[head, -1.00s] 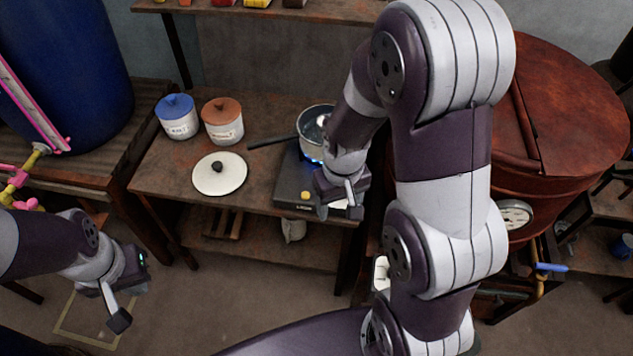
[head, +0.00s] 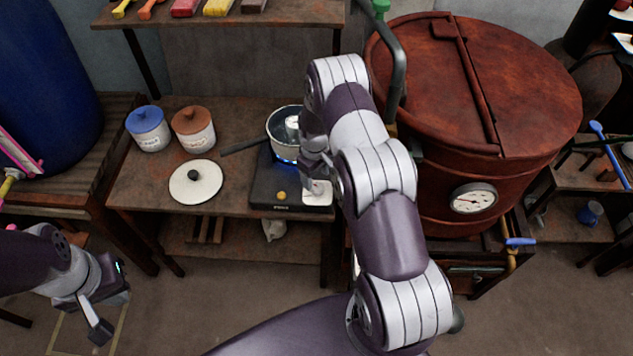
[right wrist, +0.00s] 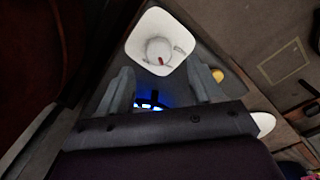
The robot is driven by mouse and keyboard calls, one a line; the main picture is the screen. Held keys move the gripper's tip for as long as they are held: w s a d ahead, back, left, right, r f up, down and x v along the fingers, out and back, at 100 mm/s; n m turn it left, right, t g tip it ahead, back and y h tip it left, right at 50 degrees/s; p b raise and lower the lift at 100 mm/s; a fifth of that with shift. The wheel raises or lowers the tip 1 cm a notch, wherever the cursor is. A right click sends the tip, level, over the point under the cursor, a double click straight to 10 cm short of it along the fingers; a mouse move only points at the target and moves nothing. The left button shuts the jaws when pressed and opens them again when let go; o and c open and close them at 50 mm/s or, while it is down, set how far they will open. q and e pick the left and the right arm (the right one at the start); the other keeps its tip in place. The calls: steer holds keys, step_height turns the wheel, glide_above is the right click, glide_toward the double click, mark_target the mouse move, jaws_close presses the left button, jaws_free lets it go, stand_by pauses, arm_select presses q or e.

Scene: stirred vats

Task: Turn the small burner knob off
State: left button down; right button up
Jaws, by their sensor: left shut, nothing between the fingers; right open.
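The small burner (head: 262,190) is a dark flat unit on the wooden bench, with a blue flame glowing under a pot (head: 283,122). At its front right is a white square plate (head: 320,196). In the right wrist view this plate (right wrist: 140,45) carries a round pale knob (right wrist: 159,50) with a red mark. A yellow round button (head: 281,195) sits left of the plate. My right gripper (right wrist: 160,78) is open, its fingers apart, with the knob just beyond the fingertips; no contact shows. My left gripper (head: 101,333) is shut and empty, low at the left.
A white lid (head: 195,185), a blue-lidded jar (head: 150,135) and a brown-lidded jar (head: 194,135) stand left of the burner. A large rusty vat (head: 440,180) with a gauge (head: 473,199) stands close to the right of my right arm.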

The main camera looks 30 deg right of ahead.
mark_target(317, 186)
steer(key=shift+d+f, duration=0.1)
steer(key=shift+f, duration=2.6)
steer(key=shift+c, duration=0.3)
steer(key=c, duration=1)
steer(key=shift+w, duration=0.1)
